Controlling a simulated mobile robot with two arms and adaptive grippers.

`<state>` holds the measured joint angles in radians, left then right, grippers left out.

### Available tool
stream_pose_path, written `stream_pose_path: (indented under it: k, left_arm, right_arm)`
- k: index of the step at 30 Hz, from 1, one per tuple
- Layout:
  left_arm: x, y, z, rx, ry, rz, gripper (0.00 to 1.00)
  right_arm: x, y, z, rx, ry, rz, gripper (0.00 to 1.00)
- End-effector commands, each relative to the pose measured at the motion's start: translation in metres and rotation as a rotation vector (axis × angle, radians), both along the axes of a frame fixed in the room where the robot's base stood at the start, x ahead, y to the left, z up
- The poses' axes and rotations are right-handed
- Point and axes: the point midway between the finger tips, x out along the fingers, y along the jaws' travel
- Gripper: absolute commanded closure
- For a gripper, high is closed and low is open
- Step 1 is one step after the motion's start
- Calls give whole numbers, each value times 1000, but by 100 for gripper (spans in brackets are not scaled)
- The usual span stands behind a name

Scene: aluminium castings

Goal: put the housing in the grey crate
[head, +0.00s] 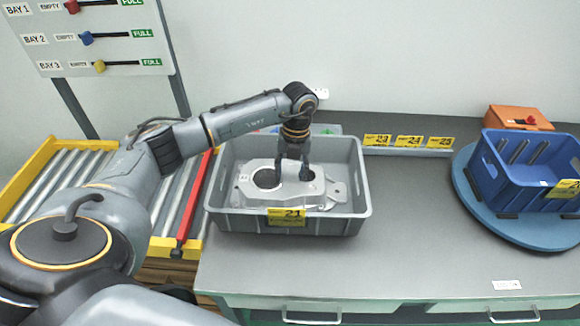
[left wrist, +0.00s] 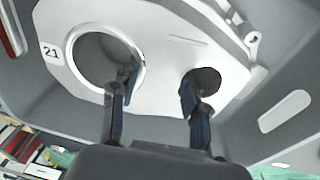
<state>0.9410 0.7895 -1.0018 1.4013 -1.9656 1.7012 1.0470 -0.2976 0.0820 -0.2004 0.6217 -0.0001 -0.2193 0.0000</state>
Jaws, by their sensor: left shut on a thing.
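The housing (head: 318,186) is a light grey flat casting with a large round bore and a smaller hole. It is inside the grey crate (head: 290,222), which carries a yellow 21 label on its front wall. My left gripper (head: 290,178) reaches down into the crate and is shut on the housing. In the left wrist view the fingers (left wrist: 155,92) grip the web between the large bore and the smaller hole of the housing (left wrist: 165,50), which bears a 21 mark. Whether the housing touches the crate floor cannot be told. My right gripper is not in view.
A blue crate (head: 529,183) sits on a blue round turntable (head: 480,205) at the right, with an orange box (head: 517,118) behind it. A roller conveyor (head: 165,195) with a red bar lies left of the table. The table (head: 420,235) is clear between the crates.

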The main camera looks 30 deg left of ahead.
Motion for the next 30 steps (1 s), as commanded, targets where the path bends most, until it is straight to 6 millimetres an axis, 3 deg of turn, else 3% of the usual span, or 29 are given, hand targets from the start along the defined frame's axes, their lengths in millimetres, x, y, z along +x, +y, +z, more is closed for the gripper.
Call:
stream_pose_path:
  k: [3,4,7,20,30]
  left_arm:
    - [-1,1,-1,6,4,1,100]
    - [-2,2,-4,7,8,1,49]
    - [-2,1,-3,6,9,0,32]
    - [1,0,6,3,2,0,32]
    - [10,-1,72,4,-1,-1,32]
  right_arm:
    - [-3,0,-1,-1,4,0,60]
    - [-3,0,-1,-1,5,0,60]
    - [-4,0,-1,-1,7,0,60]
    - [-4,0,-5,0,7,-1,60]
    - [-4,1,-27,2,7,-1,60]
